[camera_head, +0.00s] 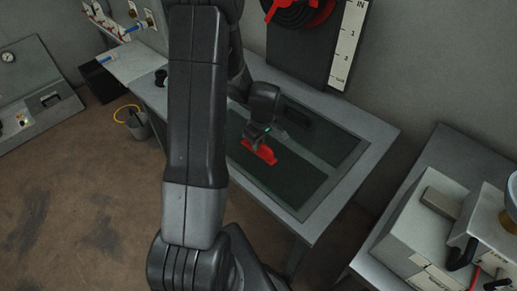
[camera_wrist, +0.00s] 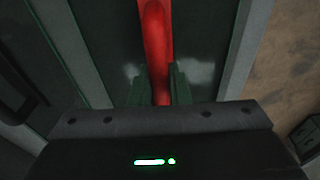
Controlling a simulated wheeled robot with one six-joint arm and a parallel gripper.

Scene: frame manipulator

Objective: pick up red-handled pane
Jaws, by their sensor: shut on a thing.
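The red handle (camera_head: 262,151) of the red-handled pane shows in the head view on the dark panel (camera_head: 246,171) in the workbench top. In the wrist view the red handle (camera_wrist: 157,45) runs down from the top edge to between my fingers. My gripper (camera_head: 259,142) is above the panel, shut on the red handle. In the wrist view my gripper (camera_wrist: 160,88) has its two green-lit fingers on either side of the handle. The pane appears to lie flat in the frame; I cannot tell whether it is lifted.
The pale frame (camera_head: 352,186) of the workbench surrounds the panes. A dark handle (camera_head: 298,115) sits on the farther pane. A wall scale (camera_head: 348,45) stands behind. A bench with a grey box (camera_head: 415,232) is at the right. A bucket (camera_head: 138,125) stands on the brown floor at the left.

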